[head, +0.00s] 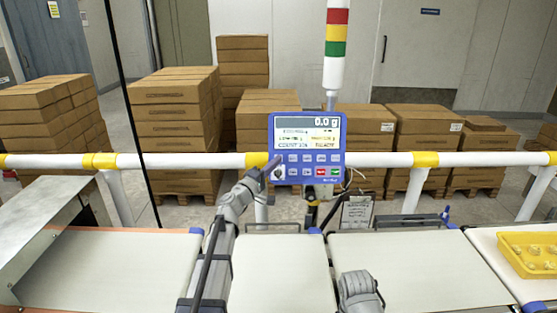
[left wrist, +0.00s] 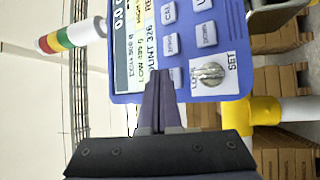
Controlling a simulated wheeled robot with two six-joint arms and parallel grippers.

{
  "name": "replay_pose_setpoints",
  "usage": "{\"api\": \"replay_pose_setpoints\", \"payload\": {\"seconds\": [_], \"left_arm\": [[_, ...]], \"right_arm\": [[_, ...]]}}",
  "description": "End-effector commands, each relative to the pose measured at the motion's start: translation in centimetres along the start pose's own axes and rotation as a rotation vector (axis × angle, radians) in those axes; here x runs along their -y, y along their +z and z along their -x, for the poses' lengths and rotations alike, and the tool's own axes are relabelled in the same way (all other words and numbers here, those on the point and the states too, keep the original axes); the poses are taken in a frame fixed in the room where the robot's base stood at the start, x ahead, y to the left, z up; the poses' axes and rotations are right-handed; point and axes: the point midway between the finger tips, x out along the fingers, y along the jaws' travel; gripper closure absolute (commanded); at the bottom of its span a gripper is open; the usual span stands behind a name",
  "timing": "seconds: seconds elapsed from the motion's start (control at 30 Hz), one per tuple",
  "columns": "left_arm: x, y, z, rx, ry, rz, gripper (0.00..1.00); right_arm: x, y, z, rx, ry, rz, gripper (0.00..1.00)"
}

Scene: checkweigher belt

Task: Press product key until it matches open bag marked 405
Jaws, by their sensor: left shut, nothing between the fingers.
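The blue control panel (head: 307,180) is mounted on the white rail, its display reading 0.0 g above small text lines. It fills the top of the left wrist view (left wrist: 235,60), turned sideways, with a line ending in 326 on its screen (left wrist: 130,45). My left gripper (head: 270,166) is shut and empty at the panel's lower left. In the left wrist view its fingertips (left wrist: 159,74) overlap the key area and hide part of a key; I cannot tell whether they touch. A key switch (left wrist: 208,74) marked SET lies beside them. No bag marked 405 shows.
A white rail (head: 210,160) with yellow clamps runs behind the conveyor belts (head: 285,260). A red, yellow and green signal tower (head: 337,35) rises behind the panel. A clipboard (head: 357,211) hangs below it. A yellow tray (head: 510,243) stands at right. Stacked cartons (head: 178,110) fill the back.

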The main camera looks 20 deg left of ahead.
Motion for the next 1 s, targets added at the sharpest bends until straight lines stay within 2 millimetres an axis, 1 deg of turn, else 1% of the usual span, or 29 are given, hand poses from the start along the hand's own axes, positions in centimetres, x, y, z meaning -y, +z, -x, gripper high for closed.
{"api": "replay_pose_setpoints", "payload": {"seconds": [0.17, 1.0], "left_arm": [[0.34, -0.34, -0.46, 0.000, 0.000, 0.000, 1.00], [0.58, -0.58, -0.80, 0.000, 0.000, 0.000, 1.00]], "right_arm": [[0.02, -0.01, -0.18, 0.000, 0.000, 0.000, 0.50], [0.03, -0.02, -0.31, 0.000, 0.000, 0.000, 0.50]]}}
